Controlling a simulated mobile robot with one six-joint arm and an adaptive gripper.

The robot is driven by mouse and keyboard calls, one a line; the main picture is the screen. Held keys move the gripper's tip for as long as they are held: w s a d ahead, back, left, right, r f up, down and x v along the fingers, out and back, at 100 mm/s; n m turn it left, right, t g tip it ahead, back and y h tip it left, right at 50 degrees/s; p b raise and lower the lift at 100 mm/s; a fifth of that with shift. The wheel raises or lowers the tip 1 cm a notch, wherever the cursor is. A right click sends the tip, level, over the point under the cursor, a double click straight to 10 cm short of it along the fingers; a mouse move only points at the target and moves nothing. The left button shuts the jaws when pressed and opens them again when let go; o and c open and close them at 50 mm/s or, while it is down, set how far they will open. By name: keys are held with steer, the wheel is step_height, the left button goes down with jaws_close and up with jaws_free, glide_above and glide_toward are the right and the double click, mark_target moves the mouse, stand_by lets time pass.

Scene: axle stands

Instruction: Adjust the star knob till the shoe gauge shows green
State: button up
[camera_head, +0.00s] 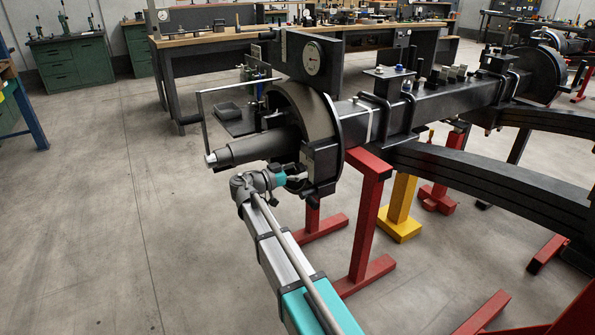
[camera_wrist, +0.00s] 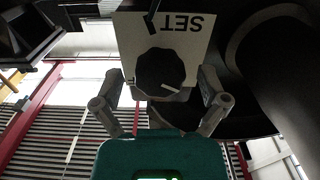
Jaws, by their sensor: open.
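The star knob (camera_wrist: 158,74) is black with a white pointer line. It sits on a pale plate (camera_wrist: 192,48) marked "SET", upside down in the wrist view. My gripper (camera_wrist: 162,84) is open, one finger on each side of the knob; I cannot tell whether either finger touches it. In the head view my gripper (camera_head: 293,178) is low beside the brake drum (camera_head: 322,112) at the axle end, and the knob cannot be made out there. A round white dial (camera_head: 313,58), which looks like the shoe gauge, stands above the drum; its reading is too small to tell.
The axle beam (camera_head: 445,102) runs to the back right on red stands (camera_head: 368,205), with a yellow stand (camera_head: 400,205) behind. A workbench (camera_head: 215,40) stands behind. The floor at left is clear.

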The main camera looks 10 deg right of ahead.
steer(key=shift+c, duration=0.3)
steer(key=c, duration=1.1)
steer(key=shift+n, duration=0.3)
